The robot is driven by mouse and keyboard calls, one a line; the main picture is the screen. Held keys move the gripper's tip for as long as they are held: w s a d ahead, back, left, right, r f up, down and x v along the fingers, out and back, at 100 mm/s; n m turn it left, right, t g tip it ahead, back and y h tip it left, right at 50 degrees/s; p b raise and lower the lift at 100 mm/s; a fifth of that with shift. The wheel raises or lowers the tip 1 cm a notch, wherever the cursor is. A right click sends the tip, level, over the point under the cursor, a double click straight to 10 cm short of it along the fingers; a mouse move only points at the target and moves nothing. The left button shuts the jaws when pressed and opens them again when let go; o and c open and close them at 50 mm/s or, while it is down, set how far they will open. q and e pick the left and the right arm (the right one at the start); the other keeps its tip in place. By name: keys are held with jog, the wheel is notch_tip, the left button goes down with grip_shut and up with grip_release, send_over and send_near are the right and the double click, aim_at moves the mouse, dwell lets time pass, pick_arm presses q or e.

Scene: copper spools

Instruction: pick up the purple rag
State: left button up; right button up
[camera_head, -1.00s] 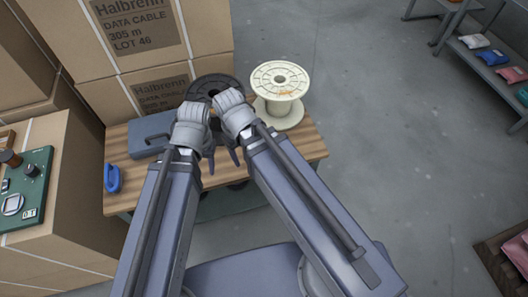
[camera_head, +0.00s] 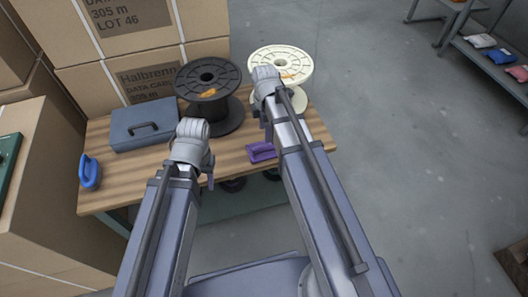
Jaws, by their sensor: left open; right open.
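The purple rag (camera_head: 262,151) lies folded on the wooden table (camera_head: 232,160) near its front edge, between my two arms. My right gripper (camera_head: 266,126) is open, above the table just beyond the rag and in front of the cream spool. My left gripper (camera_head: 209,178) is open and empty near the table's front edge, left of the rag. Neither gripper touches the rag as far as I can see. My forearms and wrists partly hide the grippers.
A black spool (camera_head: 209,88) and a cream spool (camera_head: 281,62) stand at the table's back. A grey-blue case (camera_head: 144,127) and a blue handled object (camera_head: 89,171) are on the left. Stacked cartons (camera_head: 125,38) stand behind. A shelf (camera_head: 490,55) with folded cloths is far right.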

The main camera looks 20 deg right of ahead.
aim_at(264, 146)
jog(key=shift+s+a+f+b, duration=0.1)
jog(key=shift+s+f+b, duration=0.05)
jog(key=shift+f+b, duration=1.75)
jog(key=shift+s+a+f+b, duration=0.1)
jog(key=shift+s+f+b, duration=0.05)
jog(key=shift+f+b, duration=1.75)
grip_shut()
